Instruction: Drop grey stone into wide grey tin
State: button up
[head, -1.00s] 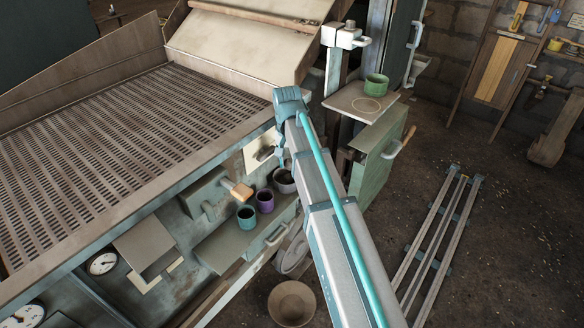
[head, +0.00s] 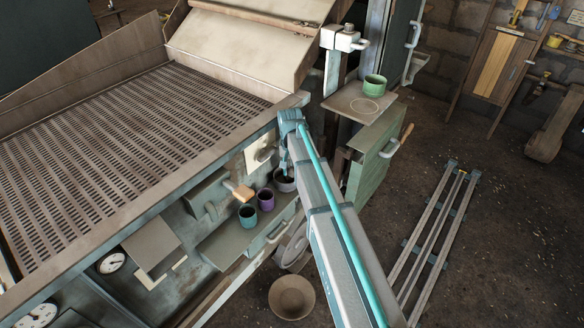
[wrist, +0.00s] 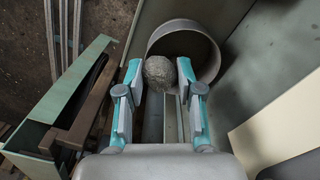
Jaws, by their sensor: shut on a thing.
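My gripper (wrist: 160,80) is shut on the grey stone (wrist: 160,72), a round rough lump between the fingertips in the wrist view. The wide grey tin (wrist: 184,28) is just beyond, and the stone overlaps the near left part of its mouth in that view. The stone's height above the rim is hard to tell. In the head view the wide grey tin (head: 284,183) stands on a grey shelf, with my gripper (head: 285,169) at its top. I cannot make out the stone there.
A purple tin (head: 266,200) and a teal tin (head: 247,215) stand left of the wide tin on the shelf (head: 225,243). A wooden-ended handle (head: 240,193) juts out above them. A green cup (head: 375,82) is on a side shelf. A brown bowl (head: 292,297) is on the floor.

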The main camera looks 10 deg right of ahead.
aim_at(291, 169)
jog(key=shift+f+b, duration=0.3)
jog(key=shift+f, duration=0.3)
jog(key=o, duration=1.2)
jog(key=shift+c, duration=0.2)
notch_tip(291, 169, up, 9)
jog(key=p, duration=0.4)
jog(key=shift+a+f+p, duration=0.1)
jog(key=shift+p, duration=0.25)
